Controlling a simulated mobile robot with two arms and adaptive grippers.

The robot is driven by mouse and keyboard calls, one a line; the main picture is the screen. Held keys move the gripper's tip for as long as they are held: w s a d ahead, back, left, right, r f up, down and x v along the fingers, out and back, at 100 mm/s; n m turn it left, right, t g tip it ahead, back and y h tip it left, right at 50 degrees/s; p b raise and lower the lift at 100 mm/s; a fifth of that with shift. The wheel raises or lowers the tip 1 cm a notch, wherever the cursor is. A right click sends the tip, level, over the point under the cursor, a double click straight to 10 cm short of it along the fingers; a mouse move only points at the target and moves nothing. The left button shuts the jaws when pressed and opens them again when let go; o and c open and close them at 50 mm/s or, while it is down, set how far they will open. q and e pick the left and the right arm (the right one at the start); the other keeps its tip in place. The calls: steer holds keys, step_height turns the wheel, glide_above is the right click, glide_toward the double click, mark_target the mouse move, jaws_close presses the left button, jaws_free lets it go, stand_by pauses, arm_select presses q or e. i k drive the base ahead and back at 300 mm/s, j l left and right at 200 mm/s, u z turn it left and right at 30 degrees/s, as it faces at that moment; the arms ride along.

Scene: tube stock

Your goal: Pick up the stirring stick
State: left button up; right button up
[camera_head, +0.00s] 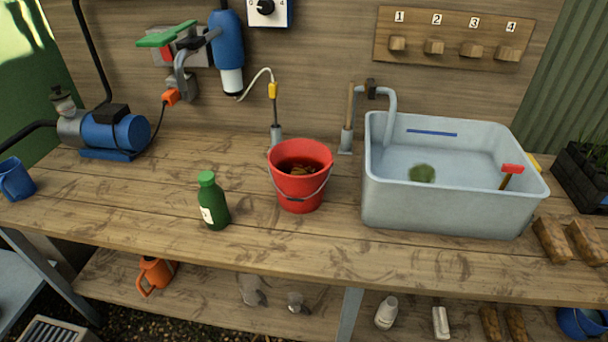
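A thin wooden stick (350,106), which looks like the stirring stick, stands upright in a small grey holder (346,141) at the back of the wooden bench. It is between the red bucket (300,193) and the grey tub (440,210), just left of the bent grey tap (391,105). The holder hides its lower end. The bucket contains dark liquid with brownish bits. Neither of my grippers is in view.
A green bottle (213,203) stands left of the bucket. A probe with a yellow part (273,90) stands behind the bucket. The tub holds water, a green clump (422,173) and a red-topped piece (512,169). A blue pump (115,132) is at left. The front left bench is clear.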

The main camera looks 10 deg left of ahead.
mark_target(352, 86)
steer(key=j+z, duration=0.1)
steer(key=j, duration=0.4)
steer(key=k+j+z, duration=0.15)
steer(key=j, duration=0.35)
steer(key=k+j+z, duration=0.1)
steer(key=j, duration=0.35)
